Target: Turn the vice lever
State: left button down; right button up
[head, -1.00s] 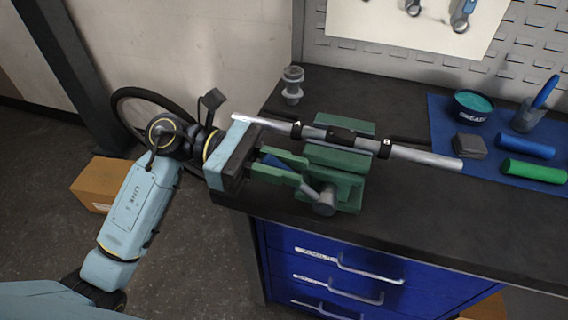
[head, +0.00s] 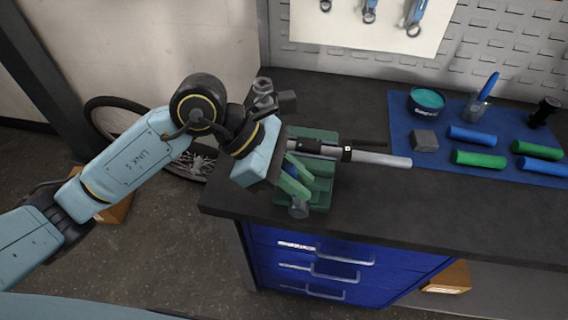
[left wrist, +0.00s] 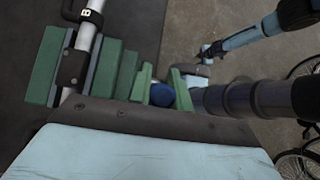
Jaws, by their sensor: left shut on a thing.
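The green vice (head: 318,185) stands at the left front of the bench, with its round grey screw end (head: 298,208) facing the front edge. My left gripper (head: 294,178) is over the vice's left side, its green fingers closed around the vice lever (left wrist: 162,95). In the left wrist view, the lever's blue end shows between the two fingers. In the head view, the fingers and gripper body hide most of the lever. The vice also shows in the left wrist view (left wrist: 122,72). My right gripper is not in view.
A silver tube (head: 380,159) with black clamps lies across the vice and sticks out right. A metal fitting (head: 262,86) stands behind my gripper. A blue mat (head: 400,112) with a grease tub (head: 426,101) and several grips lies at right. Blue drawers (head: 340,262) are below.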

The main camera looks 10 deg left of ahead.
pick_arm(q)
jog(key=shift+d+r+y+p, duration=0.1)
jog(key=shift+d+y+p, duration=0.25)
jog(key=shift+d+y, duration=0.4)
jog(key=shift+d+f+y, duration=0.2)
jog(key=shift+d+y, duration=0.2)
jog(key=shift+y, duration=0.35)
jog(key=shift+s+d+f+y, duration=0.1)
jog(key=shift+d+y, duration=0.1)
jog(key=shift+y, duration=0.1)
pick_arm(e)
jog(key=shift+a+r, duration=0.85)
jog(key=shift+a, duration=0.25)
pick_arm(q)
jog(key=c, duration=1.3)
grip_release()
jog(key=shift+d, duration=0.2)
jog(key=shift+a, duration=0.15)
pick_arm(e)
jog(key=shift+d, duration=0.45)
